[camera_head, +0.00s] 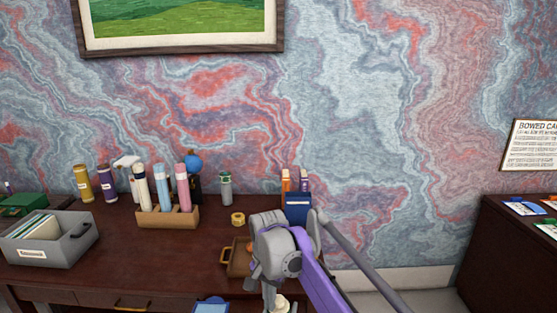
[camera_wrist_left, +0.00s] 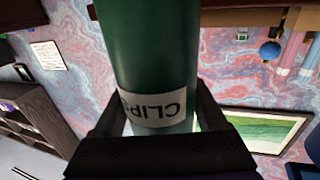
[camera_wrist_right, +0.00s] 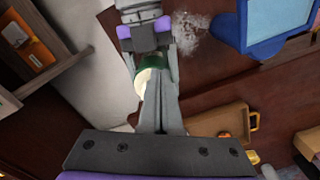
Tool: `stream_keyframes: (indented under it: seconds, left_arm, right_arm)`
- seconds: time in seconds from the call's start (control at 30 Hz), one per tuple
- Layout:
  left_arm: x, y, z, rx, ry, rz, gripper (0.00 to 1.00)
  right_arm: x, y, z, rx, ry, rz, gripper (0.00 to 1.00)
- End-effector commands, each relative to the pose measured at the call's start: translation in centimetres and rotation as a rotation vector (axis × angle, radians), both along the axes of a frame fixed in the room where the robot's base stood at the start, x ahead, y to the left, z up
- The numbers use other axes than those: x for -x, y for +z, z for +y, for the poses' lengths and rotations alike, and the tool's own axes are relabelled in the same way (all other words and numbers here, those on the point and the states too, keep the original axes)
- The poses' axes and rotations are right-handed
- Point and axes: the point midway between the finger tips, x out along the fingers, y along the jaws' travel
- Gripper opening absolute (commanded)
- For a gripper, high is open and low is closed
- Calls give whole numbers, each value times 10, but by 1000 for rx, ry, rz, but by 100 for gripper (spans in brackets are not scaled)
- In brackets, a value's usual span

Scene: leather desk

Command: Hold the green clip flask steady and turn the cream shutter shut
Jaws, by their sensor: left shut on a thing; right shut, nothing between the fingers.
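The green clip flask (camera_wrist_left: 150,50) fills the middle of the left wrist view, with a white label reading "CLIP". My left gripper (camera_wrist_left: 155,108) is shut around it, one finger on each side. In the right wrist view a bit of the green flask (camera_wrist_right: 154,64) shows below my left gripper (camera_wrist_right: 146,35). The cream shutter (camera_wrist_right: 147,80) is at its near end, partly hidden by my right gripper (camera_wrist_right: 163,85). The right fingers are shut and empty, overlapping the shutter in view; I cannot tell if they touch it. The head view shows my right gripper (camera_head: 268,296) pointing down beside a cream part (camera_head: 281,304).
On the desk (camera_head: 130,250) stand a grey file box (camera_head: 75,252), a wooden holder (camera_head: 168,217) with tall bottles, a grey-green bottle (camera_head: 225,188), a yellow roll (camera_head: 238,219) and a brown tray (camera_head: 237,258). A blue-framed object (camera_wrist_right: 245,35) is near the right gripper.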

Motion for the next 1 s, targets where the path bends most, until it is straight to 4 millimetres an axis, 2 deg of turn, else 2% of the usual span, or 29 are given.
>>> stream_keyframes:
  seconds: [0.13,0.53,0.97,1.0]
  left_arm:
    - [0,0,0,0,0,0,8]
    - [-1,0,0,0,0,0,8]
    - [-1,0,0,0,0,0,8]
    - [-1,0,0,0,0,0,80]
  right_arm:
    - [1,9,1,-1,0,1,0]
    - [1,55,1,0,1,2,0]
    - [1,60,1,0,0,2,0]
    - [1,60,1,0,0,2,0]
